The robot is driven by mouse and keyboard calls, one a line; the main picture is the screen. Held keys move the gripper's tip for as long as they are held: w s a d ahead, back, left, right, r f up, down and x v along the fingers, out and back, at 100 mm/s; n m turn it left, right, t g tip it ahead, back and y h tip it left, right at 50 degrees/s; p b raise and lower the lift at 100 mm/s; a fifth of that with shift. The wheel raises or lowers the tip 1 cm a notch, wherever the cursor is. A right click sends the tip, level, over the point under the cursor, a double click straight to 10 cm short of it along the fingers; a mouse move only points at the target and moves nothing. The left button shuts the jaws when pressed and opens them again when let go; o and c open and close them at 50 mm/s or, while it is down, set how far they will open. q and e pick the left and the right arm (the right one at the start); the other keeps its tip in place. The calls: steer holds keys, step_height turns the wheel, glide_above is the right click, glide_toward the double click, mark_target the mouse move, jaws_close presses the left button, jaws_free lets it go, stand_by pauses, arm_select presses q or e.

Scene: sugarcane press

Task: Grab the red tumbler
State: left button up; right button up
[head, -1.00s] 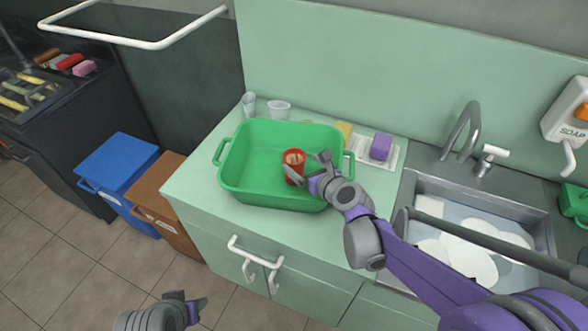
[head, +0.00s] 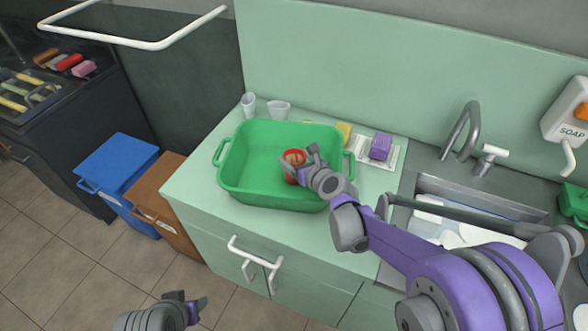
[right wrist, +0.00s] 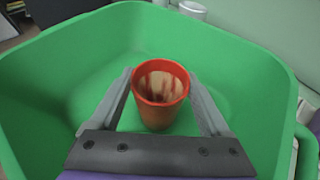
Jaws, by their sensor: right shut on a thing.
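The red tumbler (head: 293,158) stands upright inside the green basin (head: 235,180) on the counter. In the right wrist view the tumbler (right wrist: 160,97) sits between the two fingers of my right gripper (right wrist: 165,100), with brownish marks on its inside wall. My right gripper (head: 303,165) is shut on the tumbler, and its fingers hide part of it in the head view. My left gripper (head: 190,308) is at the bottom of the head view, away from the counter top and empty; its finger gap does not show clearly.
Two clear cups (head: 278,110) stand behind the basin. A yellow sponge (head: 344,132) and a purple sponge (head: 380,147) lie to its right. The sink (head: 430,186) with a faucet (head: 462,125) is farther right. Blue (head: 118,165) and brown bins (head: 155,190) stand left of the counter.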

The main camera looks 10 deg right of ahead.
jaws_close()
